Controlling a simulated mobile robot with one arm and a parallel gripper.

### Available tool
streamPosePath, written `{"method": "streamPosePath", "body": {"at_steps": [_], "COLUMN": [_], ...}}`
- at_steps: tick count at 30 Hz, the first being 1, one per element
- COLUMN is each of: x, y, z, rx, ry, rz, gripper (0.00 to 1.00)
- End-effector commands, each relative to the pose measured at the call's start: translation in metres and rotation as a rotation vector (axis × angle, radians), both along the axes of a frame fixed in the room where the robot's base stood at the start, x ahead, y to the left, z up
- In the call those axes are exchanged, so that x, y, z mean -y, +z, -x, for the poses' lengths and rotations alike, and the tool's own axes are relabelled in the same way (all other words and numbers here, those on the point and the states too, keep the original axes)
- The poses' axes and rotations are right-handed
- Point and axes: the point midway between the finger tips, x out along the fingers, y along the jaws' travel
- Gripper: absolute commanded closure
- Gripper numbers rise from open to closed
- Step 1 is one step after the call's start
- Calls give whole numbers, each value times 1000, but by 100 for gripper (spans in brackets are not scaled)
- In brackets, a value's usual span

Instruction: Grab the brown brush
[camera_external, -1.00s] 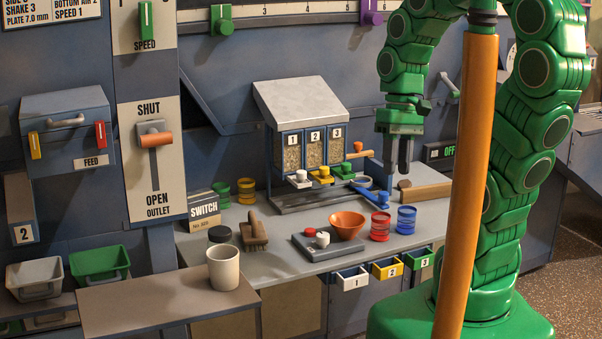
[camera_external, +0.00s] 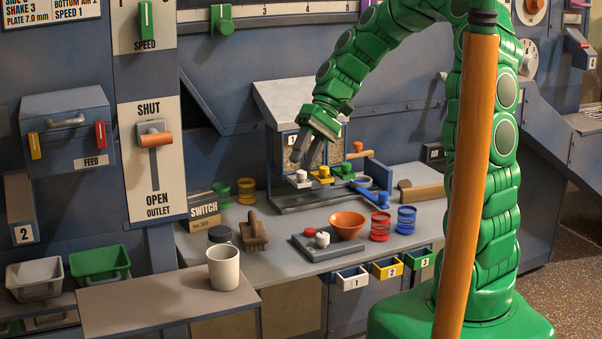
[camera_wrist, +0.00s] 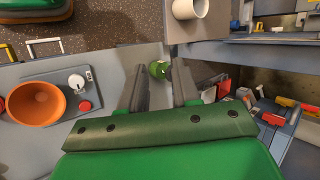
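The brown brush (camera_external: 253,232) stands on the grey workbench (camera_external: 285,280) in the external view, handle up, between a dark-lidded jar and the grey scale block. My gripper (camera_external: 303,158) is raised above the back of the bench, in front of the numbered hopper, up and to the right of the brush in the picture. It points down at a tilt. In the wrist view its two fingers (camera_wrist: 160,80) are apart with nothing held. I cannot make out the brush in the wrist view.
A grey block with knobs (camera_external: 312,246) and an orange bowl (camera_external: 347,224) are right of the brush. A white cup (camera_external: 223,266) stands on the front shelf. A dark-lidded jar (camera_external: 219,235) is close left. A small green round thing (camera_wrist: 158,69) shows between the fingers.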

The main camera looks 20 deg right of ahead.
Motion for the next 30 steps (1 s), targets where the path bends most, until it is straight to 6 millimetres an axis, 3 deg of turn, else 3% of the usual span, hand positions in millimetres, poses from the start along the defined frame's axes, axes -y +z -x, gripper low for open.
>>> {"method": "streamPosePath", "body": {"at_steps": [9,21,30], "x": [-22,-31,-28], "y": [-29,-83,-120], "z": [-60,-135,-168], "rx": [-41,-77,-93], "ry": [-60,-177,-248], "rz": [-131,-255,-298], "gripper": [68,68,68]}}
